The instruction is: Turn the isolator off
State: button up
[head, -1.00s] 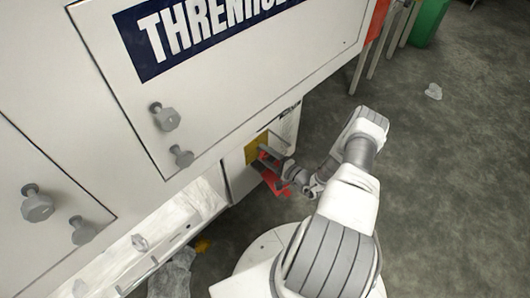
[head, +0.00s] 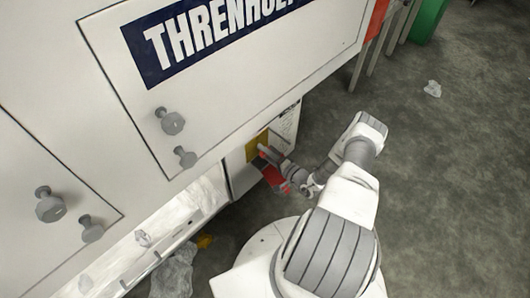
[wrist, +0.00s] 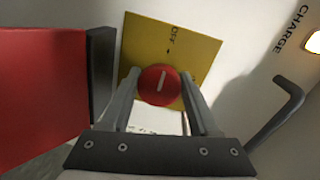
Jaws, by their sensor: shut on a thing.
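The isolator is a round red knob (wrist: 158,86) with a white mark, on a yellow plate (wrist: 195,45) lettered "OFF" near its top. The white mark stands nearly upright in the wrist view, leaning slightly towards the lettering. My gripper (wrist: 160,98) has a finger on each side of the knob and is shut on it. In the head view the yellow plate (head: 257,146) is on the low box of the white machine, and my gripper (head: 266,153) reaches it from the right. The fingers hide the knob there.
A red block with a dark edge (wrist: 45,95) is close left of my gripper. A dark bent handle (wrist: 280,108), the word "CHARGE" and a lit lamp (wrist: 314,41) are at the right. Grey knobs (head: 172,121) stick out above; clear plastic (head: 172,272) lies below.

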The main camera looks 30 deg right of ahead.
jog(key=o, duration=1.3)
jog(key=shift+o, duration=0.2)
jog(key=shift+s+d, duration=0.1)
jog(key=shift+s, duration=0.05)
